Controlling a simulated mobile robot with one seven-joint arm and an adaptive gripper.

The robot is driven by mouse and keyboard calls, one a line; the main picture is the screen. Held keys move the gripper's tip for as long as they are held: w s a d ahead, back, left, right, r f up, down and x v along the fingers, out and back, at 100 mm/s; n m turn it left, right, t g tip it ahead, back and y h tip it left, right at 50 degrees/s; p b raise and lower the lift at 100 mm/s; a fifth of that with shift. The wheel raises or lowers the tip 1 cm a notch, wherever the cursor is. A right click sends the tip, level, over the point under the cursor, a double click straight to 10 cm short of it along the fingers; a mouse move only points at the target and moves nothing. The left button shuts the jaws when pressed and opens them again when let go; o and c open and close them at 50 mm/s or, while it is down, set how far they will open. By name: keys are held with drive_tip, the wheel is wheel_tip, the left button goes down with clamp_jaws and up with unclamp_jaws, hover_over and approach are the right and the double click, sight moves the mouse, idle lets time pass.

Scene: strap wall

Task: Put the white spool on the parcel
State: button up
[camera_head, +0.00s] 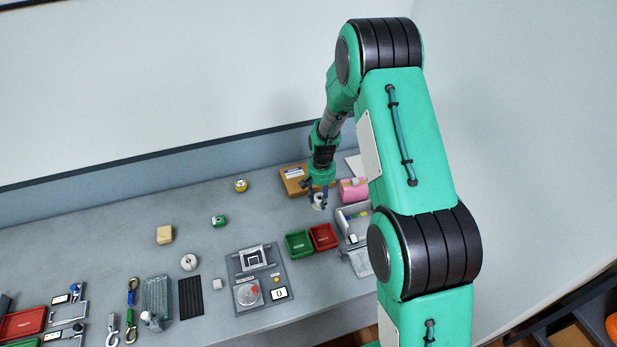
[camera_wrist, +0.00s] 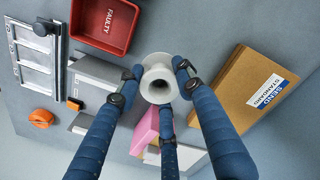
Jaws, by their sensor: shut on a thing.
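My gripper (camera_head: 318,192) is shut on the white spool (camera_wrist: 158,84), seen end-on between its dark blue fingers in the wrist view. In the head view the spool (camera_head: 319,203) shows below the fingers, just in front of the parcel. The parcel (camera_head: 291,188) is a brown box with a white and blue label, lying at the back of the bench. In the wrist view the parcel (camera_wrist: 238,90) is to the right of the spool, apart from it. Its label reads "SEND STANDARD". The height of the spool above the bench is hard to tell.
A pink block (camera_head: 354,190) stands right of the gripper. A red tray (camera_head: 323,237) marked "FAULTY" and a green tray (camera_head: 299,244) lie in front. A grey container (camera_head: 349,220) is at the right. A yellow roll (camera_head: 240,185) is left of the parcel, with clear bench between.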

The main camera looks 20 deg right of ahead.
drive_tip(key=w, duration=0.5)
drive_tip(key=w+d+f+p, duration=0.1)
drive_tip(key=w, duration=0.4)
drive_tip(key=w+d, duration=0.1)
drive_tip(key=w, duration=0.4)
drive_tip(key=shift+w+f, duration=0.25)
drive_tip(key=shift+w, duration=0.1)
drive_tip(key=shift+f, duration=0.1)
drive_tip(key=shift+f+p, duration=0.4)
drive_tip(key=shift+f, duration=1.25)
drive_tip(key=shift+f, duration=0.15)
drive_tip(key=o, duration=1.3)
drive_tip(key=shift+o, duration=0.2)
wheel_tip(320, 180, up, 12)
drive_tip(key=b, duration=0.1)
